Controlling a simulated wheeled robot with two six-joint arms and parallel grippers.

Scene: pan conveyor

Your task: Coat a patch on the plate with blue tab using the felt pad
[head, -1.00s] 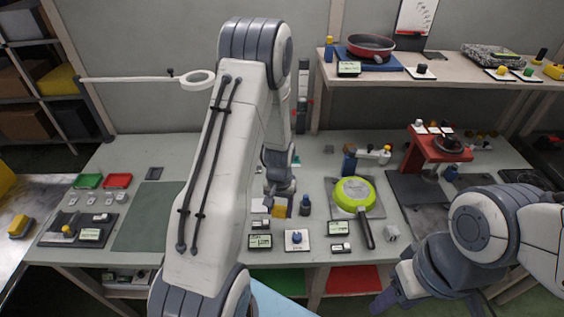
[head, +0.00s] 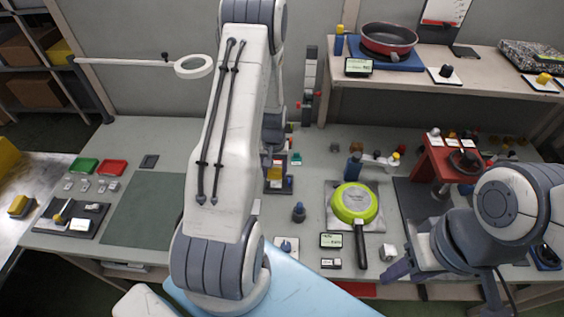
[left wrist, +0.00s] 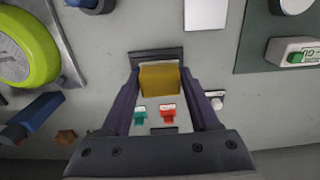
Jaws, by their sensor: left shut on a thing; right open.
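My left gripper (head: 279,172) points down over the middle of the bench, partly behind my arm. In the left wrist view its fingers (left wrist: 165,95) are shut on an ochre-yellow block (left wrist: 160,78). The block may be the felt pad; its underside is hidden. A dark tray (left wrist: 155,54) lies just beside it. A small piece with a teal tab (left wrist: 139,113) and one with a red tab (left wrist: 167,112) lie beyond the block. I cannot make out a plate with a blue tab. My right gripper (head: 396,271) is open and empty near the bench's front right.
A lime pan (head: 354,203) lies on a grey mat right of the left gripper. A red stand (head: 447,160) is further right. A green mat (head: 143,208) leaves free room at left. A ring on an arm (head: 194,66) overhangs the bench.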

